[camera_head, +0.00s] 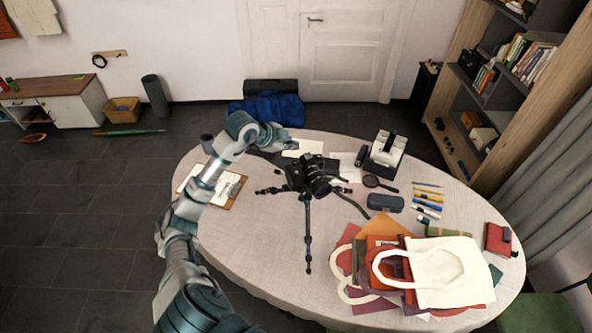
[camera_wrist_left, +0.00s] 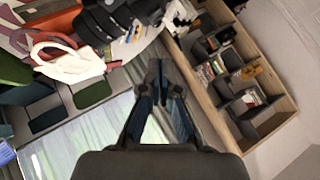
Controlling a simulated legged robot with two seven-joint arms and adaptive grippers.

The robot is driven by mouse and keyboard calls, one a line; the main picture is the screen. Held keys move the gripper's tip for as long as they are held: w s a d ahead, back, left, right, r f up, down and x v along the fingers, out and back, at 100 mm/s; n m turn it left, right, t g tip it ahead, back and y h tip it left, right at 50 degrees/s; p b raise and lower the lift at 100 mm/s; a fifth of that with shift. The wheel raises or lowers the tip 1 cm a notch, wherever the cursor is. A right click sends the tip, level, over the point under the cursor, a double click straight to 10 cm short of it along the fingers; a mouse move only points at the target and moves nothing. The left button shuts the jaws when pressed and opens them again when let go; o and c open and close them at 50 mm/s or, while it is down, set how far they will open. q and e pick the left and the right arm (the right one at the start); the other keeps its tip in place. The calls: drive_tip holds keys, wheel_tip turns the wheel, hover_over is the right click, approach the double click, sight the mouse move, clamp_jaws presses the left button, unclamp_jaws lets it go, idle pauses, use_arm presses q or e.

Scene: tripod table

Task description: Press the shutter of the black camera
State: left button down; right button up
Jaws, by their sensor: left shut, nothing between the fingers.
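The black camera (camera_head: 310,176) sits on a small tripod (camera_head: 308,235) with spread legs, near the middle of the oval table. My left arm comes in from the lower left and bends over at the table's far side. My left gripper (camera_head: 285,142) is behind and a little left of the camera, apart from it in the picture. In the left wrist view the gripper (camera_wrist_left: 162,72) has its fingertips together with nothing between them. A dark object at the top of that view may be the camera; I cannot tell. The shutter is too small to make out. My right gripper is not in view.
Cloth bags (camera_head: 440,275) are piled at the table's front right. A magnifying glass (camera_head: 378,183), a dark case (camera_head: 385,202), pens (camera_head: 427,200) and a white-and-black box (camera_head: 385,155) lie right of the camera. A clipboard (camera_head: 232,188) lies left. The table's front left is clear.

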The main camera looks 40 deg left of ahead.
sight(296, 175)
use_arm(q)
drive_tip(key=f+b, duration=0.2)
drive_tip(key=f, duration=0.1)
drive_tip(key=f+b, duration=0.4)
drive_tip(key=f, duration=0.1)
drive_tip(key=shift+w+d+f+b, duration=0.15)
drive_tip(key=shift+w+f+b, duration=0.1)
drive_tip(key=shift+f+b, duration=0.1)
drive_tip(key=shift+d+f, duration=0.1)
drive_tip(key=shift+d+r, duration=0.2)
drive_tip(key=shift+d, duration=0.35)
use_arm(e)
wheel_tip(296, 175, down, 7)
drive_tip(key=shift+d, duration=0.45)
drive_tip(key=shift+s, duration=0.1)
use_arm(q)
drive_tip(key=shift+a+f, duration=0.15)
drive_tip(key=shift+a, duration=0.3)
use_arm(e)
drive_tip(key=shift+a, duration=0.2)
use_arm(q)
drive_tip(key=shift+d, duration=0.2)
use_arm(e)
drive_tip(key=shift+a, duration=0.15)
